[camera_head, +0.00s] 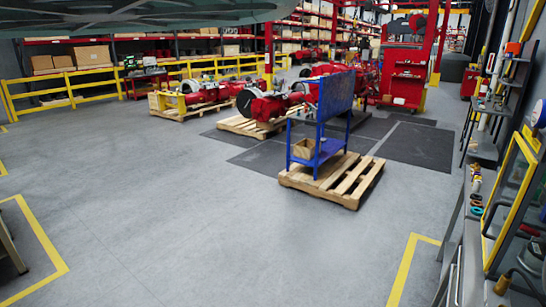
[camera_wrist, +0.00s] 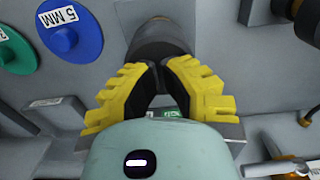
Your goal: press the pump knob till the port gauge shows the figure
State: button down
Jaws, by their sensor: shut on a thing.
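In the wrist view my gripper (camera_wrist: 160,66) has two yellow ridged fingers with dark inner pads. Their tips come together at a dark cylindrical knob (camera_wrist: 158,40) on a grey surface and are shut on it. The fingers hide part of the knob's lower end, so the exact contact is hard to see. No label on the knob can be read. No port gauge can be made out in either view. My gripper does not show in the head view.
A blue disc (camera_wrist: 72,34) marked "5 MM" and a green disc (camera_wrist: 14,52) lie left of the knob. A small green patch (camera_wrist: 172,112) shows between the fingers. Dark fittings (camera_wrist: 304,20) stand at right. In the head view, a blue cart (camera_head: 322,115) stands on a pallet (camera_head: 350,190); open floor lies left.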

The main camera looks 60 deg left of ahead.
jog(key=shift+f+b, duration=1.45)
jog(key=shift+f, duration=0.2)
jog(key=shift+r, duration=0.1)
jog(key=shift+r+p, duration=2.1)
jog(key=shift+r, duration=1.95)
